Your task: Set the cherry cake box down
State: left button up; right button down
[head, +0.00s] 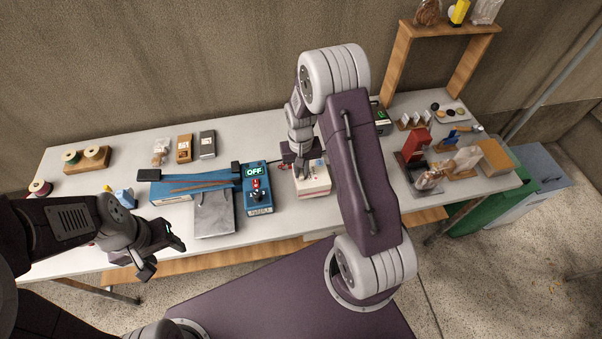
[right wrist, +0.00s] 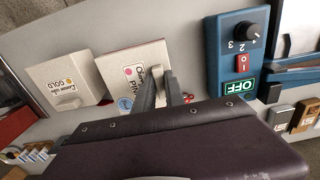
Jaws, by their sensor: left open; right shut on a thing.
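The cherry cake box (head: 318,186) is a white box with a pinkish-red lower edge, near the middle of the table, left of my right forearm. My right gripper (head: 304,172) points down at it and is shut on it. In the right wrist view the fingers (right wrist: 166,88) grip the edge of the box (right wrist: 122,70), whose label reads "Cherry" and "PINK". I cannot tell whether its base touches the table.
A blue sealer (head: 259,200) showing OFF stands left of the box, with a grey plate (head: 214,215) beside it. A lemon cake box (right wrist: 68,84) marked GOLD sits beside the cherry box in the right wrist view.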

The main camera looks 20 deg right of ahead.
jog(key=f, duration=0.2)
jog(key=shift+w+d+f, duration=0.1)
jog(key=shift+w+f, duration=0.15)
jog(key=shift+f, duration=0.15)
jog(key=shift+s+f, duration=0.1)
jog(key=shift+s, duration=0.05)
jog(key=c, duration=1.4)
grip_release()
